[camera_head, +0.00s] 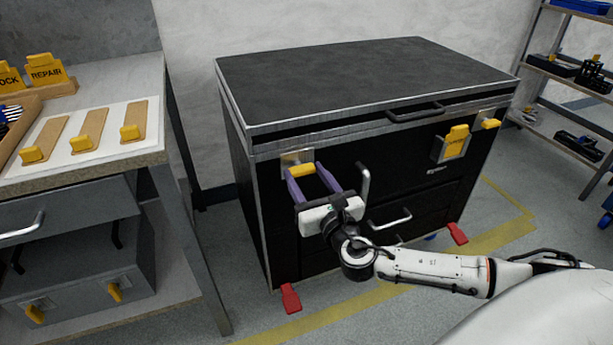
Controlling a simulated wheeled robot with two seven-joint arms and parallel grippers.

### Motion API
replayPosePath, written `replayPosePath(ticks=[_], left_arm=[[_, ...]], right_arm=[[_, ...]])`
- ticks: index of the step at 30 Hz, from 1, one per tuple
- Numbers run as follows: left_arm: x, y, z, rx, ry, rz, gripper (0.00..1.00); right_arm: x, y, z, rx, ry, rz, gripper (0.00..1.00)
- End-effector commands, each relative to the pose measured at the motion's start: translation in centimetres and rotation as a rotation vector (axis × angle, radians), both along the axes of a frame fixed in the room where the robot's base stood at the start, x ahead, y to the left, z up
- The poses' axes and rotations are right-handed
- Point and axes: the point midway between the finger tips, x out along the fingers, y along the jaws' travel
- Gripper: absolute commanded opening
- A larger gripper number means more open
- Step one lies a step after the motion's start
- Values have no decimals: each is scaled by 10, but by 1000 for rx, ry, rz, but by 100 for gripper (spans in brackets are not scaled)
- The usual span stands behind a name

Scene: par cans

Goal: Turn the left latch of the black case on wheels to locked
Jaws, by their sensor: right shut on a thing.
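The black case on wheels (360,75) stands in the middle of the view with its lid down; a dark gap shows under the lid's rim. Its left latch is a yellow handle (301,171) on a metal plate (290,158) at the upper left of the front. The handle lies roughly level. My right gripper (306,177) is at this latch with its two purple fingers shut on the yellow handle, which they partly hide. The right latch (491,124) is yellow too and sits on the front's upper right. My left gripper is not in view.
A workbench (85,83) with yellow-handled wooden pieces stands at the left, a grey case on its lower shelf. Red pedals (290,298) stick out at the black case's foot. A yellow card holder (452,145) hangs on its front. Shelves (570,75) stand at the right.

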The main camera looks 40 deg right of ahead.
Motion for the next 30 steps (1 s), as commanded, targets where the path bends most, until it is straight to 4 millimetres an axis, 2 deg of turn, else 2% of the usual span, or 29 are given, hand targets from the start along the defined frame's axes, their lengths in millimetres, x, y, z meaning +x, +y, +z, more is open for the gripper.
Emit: replayPosePath(ticks=[11,22,30], left_arm=[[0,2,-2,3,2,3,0],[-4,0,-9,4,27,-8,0],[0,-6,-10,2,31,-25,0]], right_arm=[[-1,0,-1,148,-34,0,28],[-1,-2,-3,477,-112,-2,28],[-1,-2,-3,726,-174,-2,28]])
